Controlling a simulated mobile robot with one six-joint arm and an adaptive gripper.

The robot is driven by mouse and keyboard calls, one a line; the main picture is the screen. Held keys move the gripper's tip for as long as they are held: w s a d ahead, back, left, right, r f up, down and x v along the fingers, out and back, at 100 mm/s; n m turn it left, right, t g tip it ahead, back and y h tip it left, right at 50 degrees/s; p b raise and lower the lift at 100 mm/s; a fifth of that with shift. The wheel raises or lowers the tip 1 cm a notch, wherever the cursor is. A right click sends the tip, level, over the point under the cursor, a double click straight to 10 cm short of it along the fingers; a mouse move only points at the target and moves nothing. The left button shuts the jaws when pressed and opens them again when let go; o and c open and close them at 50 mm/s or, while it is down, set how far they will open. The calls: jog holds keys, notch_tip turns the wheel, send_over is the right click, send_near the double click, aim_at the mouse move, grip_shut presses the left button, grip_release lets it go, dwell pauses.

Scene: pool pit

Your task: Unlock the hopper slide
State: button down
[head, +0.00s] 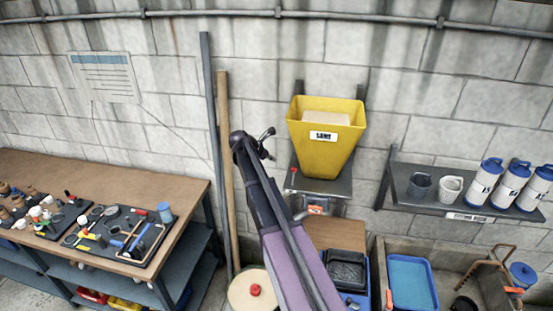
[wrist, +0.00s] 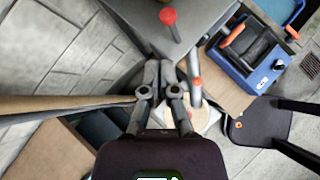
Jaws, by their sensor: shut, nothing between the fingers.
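The yellow hopper (head: 322,152) with a white label hangs on the block wall, with pale material inside it. Under it is a grey plate (head: 338,187), and a red-knobbed pin (head: 293,171) stands at the plate's left front. An orange tag (head: 315,210) shows below the plate. In the wrist view the red knob (wrist: 168,16) is on its stem beyond the fingertips, apart from them. My gripper (head: 267,134) is left of the hopper, shut and empty; its closed fingers show in the wrist view (wrist: 160,66). How the pin meets the slide cannot be made out.
A grey pipe (head: 208,130) and wooden pole (head: 223,150) lean on the wall left of my arm. A lid with a red knob (head: 255,290) is below. A blue-framed unit (wrist: 240,62) stands under the hopper. A bottle shelf (head: 425,200) is at right.

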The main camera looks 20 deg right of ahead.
jog(key=shift+w+a+r+p, duration=0.1)
jog(key=shift+a+r+p, duration=0.3)
jog(key=shift+r+p, duration=0.2)
jog(key=shift+w+a+r+p, duration=0.15)
jog(key=shift+a+r+p, duration=0.25)
jog(key=shift+r, duration=0.3)
jog(key=shift+w+a+r+p, duration=0.1)
jog(key=shift+a+r+p, duration=0.25)
jog(key=shift+r+p, duration=0.3)
jog(key=s+a+f+m+y+b, duration=0.3)
jog(key=s+a+f+m+b, duration=0.3)
jog(key=s+f+b, duration=0.2)
jog(key=s+a+f+m+g+y+b, duration=0.1)
jog(key=s+a+f+m+y+b, duration=0.2)
jog(key=s+a+f+m+b, duration=0.3)
jog(key=s+a+f+m+y+b, duration=0.3)
jog(key=s+a+f+m+b, duration=0.3)
jog(key=s+f+b, duration=0.5)
jog(key=s+f+m, duration=0.1)
jog(key=s+f, duration=0.5)
jog(key=shift+s+a+f+m+g+b, duration=0.15)
jog(key=shift+s+a+m+g+b, duration=0.15)
jog(key=shift+a+g, duration=0.1)
